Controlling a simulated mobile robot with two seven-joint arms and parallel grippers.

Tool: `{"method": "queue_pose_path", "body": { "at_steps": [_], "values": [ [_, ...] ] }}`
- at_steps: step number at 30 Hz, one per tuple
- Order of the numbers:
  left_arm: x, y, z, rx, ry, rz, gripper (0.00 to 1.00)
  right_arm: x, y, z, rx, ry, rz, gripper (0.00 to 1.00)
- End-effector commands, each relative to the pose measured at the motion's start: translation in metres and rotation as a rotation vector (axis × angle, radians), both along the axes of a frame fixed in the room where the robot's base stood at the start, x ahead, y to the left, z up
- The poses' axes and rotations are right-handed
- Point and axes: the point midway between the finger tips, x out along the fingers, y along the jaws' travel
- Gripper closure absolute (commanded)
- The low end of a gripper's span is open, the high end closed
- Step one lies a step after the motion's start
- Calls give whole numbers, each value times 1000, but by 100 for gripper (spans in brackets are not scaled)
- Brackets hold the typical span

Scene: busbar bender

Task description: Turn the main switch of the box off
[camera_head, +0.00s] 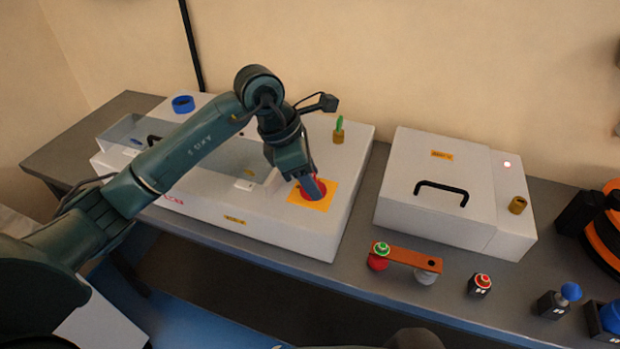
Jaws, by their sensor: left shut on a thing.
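The white box (275,227) stands on the left part of the grey table. Its main switch (322,187) is a red knob on a yellow square plate on the sloped top, near the right side. My left gripper (314,191) reaches down from above and is shut on the red knob, covering much of it. The knob's exact angle is hard to tell behind the fingers. My right gripper is not in view.
A second white box (405,209) with a black handle stands to the right. In front of it are a copper-coloured bar (405,258) and a small red button block (480,284). Blue-knobbed blocks (557,302) and an orange-black round item stand at far right.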

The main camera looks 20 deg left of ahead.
Motion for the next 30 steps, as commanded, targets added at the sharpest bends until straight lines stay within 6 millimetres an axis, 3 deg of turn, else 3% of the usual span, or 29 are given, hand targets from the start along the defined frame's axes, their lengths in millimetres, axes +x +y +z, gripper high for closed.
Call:
{"method": "queue_pose_path", "body": {
  "at_steps": [19,30],
  "values": [
    [-2,-3,-2,2,-5,611,76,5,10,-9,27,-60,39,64],
    [-3,-5,-1,1,-4,926,76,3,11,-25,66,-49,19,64]
  ]
}}
